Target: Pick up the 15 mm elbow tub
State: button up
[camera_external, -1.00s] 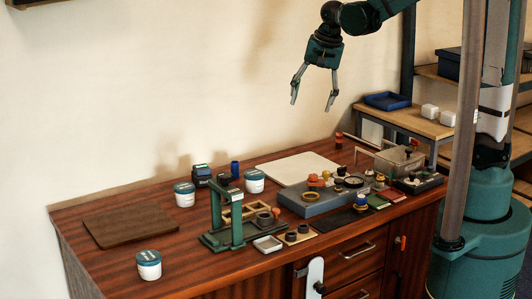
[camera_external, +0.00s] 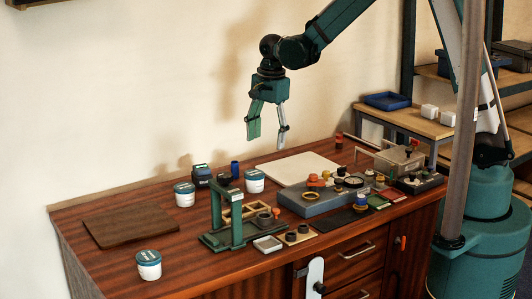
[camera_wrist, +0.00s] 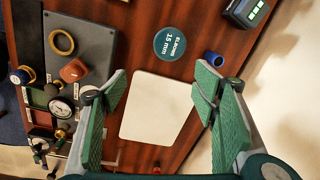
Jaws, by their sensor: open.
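The 15 mm elbow tub is a white round tub (camera_external: 254,182) with a teal lid, standing upright on the bench beside a small blue cylinder. In the wrist view its lid (camera_wrist: 170,43) reads "ELBOWS 15 mm". My gripper (camera_external: 267,144) is open and empty, pointing down in the air well above the bench. In the wrist view the tub lies ahead, beyond the gap between my fingertips (camera_wrist: 160,78). Nothing hides the tub in either view.
Two similar tubs (camera_external: 184,195) (camera_external: 149,265) stand further left. The blue cylinder (camera_wrist: 213,58) and a dark box (camera_wrist: 245,10) are near the elbow tub. A pale board (camera_wrist: 157,108) lies beside it. A green press (camera_external: 236,218) stands in front.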

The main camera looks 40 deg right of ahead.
jog(key=m, duration=0.2)
send_over(254, 173)
jog(key=shift+g, duration=0.4)
jog(key=f, duration=0.5)
jog(key=shift+s+f, duration=0.3)
jog(key=shift+f, duration=0.05)
jog(key=shift+f, duration=0.1)
jog(key=shift+f, duration=1.2)
jog(key=shift+f+b, duration=0.1)
jog(key=shift+b, duration=0.2)
jog(key=shift+w+f+b, duration=0.2)
jog(key=shift+f+b, duration=0.65)
jog(key=shift+f, duration=1.7)
jog(key=shift+c, duration=0.7)
jog(key=c, duration=1.1)
